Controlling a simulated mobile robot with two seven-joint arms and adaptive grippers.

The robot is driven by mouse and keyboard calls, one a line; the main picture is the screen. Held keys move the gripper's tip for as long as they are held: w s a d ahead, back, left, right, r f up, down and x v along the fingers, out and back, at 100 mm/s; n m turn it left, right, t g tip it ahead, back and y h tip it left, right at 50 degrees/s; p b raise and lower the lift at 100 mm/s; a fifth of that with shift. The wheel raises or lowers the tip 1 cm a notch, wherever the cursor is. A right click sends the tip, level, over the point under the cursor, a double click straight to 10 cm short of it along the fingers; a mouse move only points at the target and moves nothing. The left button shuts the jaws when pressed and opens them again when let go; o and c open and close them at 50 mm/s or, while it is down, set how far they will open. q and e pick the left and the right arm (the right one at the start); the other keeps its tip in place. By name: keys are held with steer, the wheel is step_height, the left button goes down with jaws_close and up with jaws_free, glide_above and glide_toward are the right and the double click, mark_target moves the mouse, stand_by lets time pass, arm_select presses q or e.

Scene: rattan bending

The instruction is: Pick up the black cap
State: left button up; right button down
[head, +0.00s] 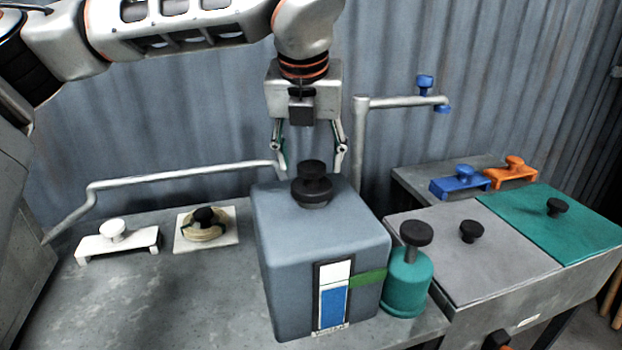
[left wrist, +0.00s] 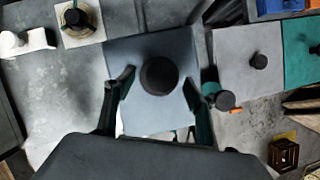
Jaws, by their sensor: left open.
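The black cap (head: 313,184) sits upright on top of a blue-grey canister (head: 290,245) with a white, blue and green label. In the left wrist view the cap (left wrist: 159,76) shows from above as a dark disc on the canister's top (left wrist: 135,50). My left gripper (head: 310,166) points down over the canister with its fingers spread. In the left wrist view the fingers (left wrist: 158,82) stand on either side of the cap with gaps to it, and nothing is held. How far the fingertips are above the canister top is hard to tell. My right gripper does not show.
A teal bottle with a black knob (head: 407,280) stands close to the canister's right. Lidded bins (head: 475,265) with black knobs lie further right. A pipe post (head: 359,145) rises behind. A white bracket (head: 117,241) and a small plate (head: 206,240) lie left, with bare bench between.

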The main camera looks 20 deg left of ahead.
mark_target(312, 166)
arm_select(q)
steer(key=x, duration=0.3)
steer(key=shift+f, duration=0.2)
steer(key=shift+d, duration=0.1)
steer(key=c, duration=1.3)
steer(key=shift+r, duration=0.1)
